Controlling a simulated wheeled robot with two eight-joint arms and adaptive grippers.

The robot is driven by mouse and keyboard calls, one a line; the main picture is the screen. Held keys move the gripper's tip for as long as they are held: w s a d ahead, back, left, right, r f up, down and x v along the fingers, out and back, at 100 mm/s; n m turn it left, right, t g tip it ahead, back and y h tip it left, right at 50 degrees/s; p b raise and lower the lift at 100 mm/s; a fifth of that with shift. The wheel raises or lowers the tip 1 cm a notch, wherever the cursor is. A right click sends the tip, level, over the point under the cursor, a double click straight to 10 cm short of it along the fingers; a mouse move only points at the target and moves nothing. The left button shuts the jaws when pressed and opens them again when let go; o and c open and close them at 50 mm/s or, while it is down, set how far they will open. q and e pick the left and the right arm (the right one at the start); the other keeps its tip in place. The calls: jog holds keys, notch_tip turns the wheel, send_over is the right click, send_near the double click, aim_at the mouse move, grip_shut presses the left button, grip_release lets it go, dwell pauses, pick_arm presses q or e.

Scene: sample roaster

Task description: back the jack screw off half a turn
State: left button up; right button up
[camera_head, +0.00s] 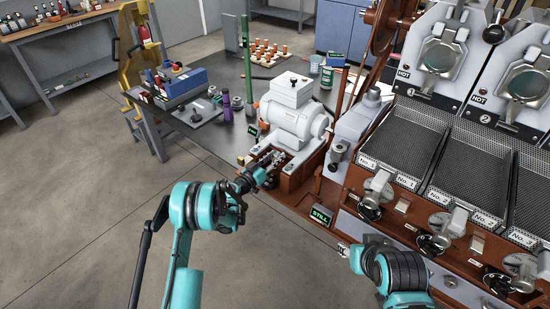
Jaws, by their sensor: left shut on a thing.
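The white motor (293,115) stands on a reddish-brown base at the front of the machine. My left gripper (262,172) reaches to the near left end of that base, below the motor. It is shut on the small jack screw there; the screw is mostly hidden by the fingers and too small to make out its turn. My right gripper (344,249) is low in front of the machine, near its lower front edge. It is small and partly hidden by its own wrist, so its jaws cannot be read.
A lit green "STILL" sign (320,216) sits on the brown base between my grippers. The roaster trays (404,147) and chrome handles line the right. A grey table (215,128) with a purple bottle (227,107) stands behind on the left. The floor at left is clear.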

pick_arm(q)
jog(key=n, duration=0.3)
jog(key=o, duration=1.2)
jog(key=shift+c, duration=0.2)
jog(key=shift+s+a, duration=0.1)
jog(key=v, duration=1.1)
jog(key=shift+s+a, duration=0.2)
jog(key=shift+s, duration=0.15)
